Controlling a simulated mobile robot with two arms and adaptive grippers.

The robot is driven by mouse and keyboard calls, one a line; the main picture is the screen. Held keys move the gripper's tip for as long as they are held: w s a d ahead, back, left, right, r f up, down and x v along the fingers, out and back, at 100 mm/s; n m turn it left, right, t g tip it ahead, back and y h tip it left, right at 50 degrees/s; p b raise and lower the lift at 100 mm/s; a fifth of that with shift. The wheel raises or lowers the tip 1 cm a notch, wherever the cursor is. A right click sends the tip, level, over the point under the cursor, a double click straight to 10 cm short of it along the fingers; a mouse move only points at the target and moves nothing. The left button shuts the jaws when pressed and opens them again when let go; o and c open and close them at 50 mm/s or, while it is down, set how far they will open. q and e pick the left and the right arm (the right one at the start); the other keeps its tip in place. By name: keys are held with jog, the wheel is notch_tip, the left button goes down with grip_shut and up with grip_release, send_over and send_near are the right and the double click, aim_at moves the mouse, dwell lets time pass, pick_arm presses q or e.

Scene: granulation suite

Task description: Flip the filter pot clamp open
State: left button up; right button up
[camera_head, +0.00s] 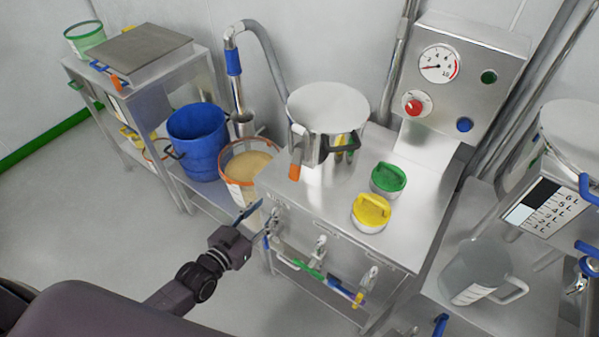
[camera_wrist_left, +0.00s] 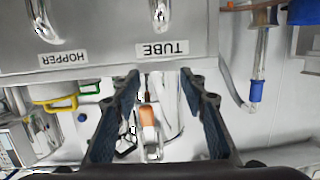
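The filter pot (camera_head: 327,108) is a round metal vessel with a lid, standing on the steel cabinet in the head view. Its clamp has an orange-tipped handle (camera_head: 295,166), which hangs down at the pot's front left. In the left wrist view, the orange tip (camera_wrist_left: 147,115) shows between my finger pads, beyond them. My left gripper (camera_head: 248,212) is in front of the cabinet's left edge, lower than the clamp and apart from it. In the left wrist view my left gripper (camera_wrist_left: 160,76) is open and empty. My right gripper is out of view.
The cabinet (camera_head: 340,222) carries green (camera_head: 387,179) and yellow (camera_head: 371,212) handled caps. Hooks labelled TUBE and HOPPER (camera_wrist_left: 62,60) are on its front. A blue bucket (camera_head: 198,142) and an orange-rimmed bucket (camera_head: 243,170) stand left. Floor is clear at lower left.

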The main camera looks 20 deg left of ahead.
pick_arm(q)
jog(key=t+h, duration=0.2)
send_near(293, 172)
jog(key=x, duration=0.3)
jog(key=shift+x, duration=3.85)
grip_shut()
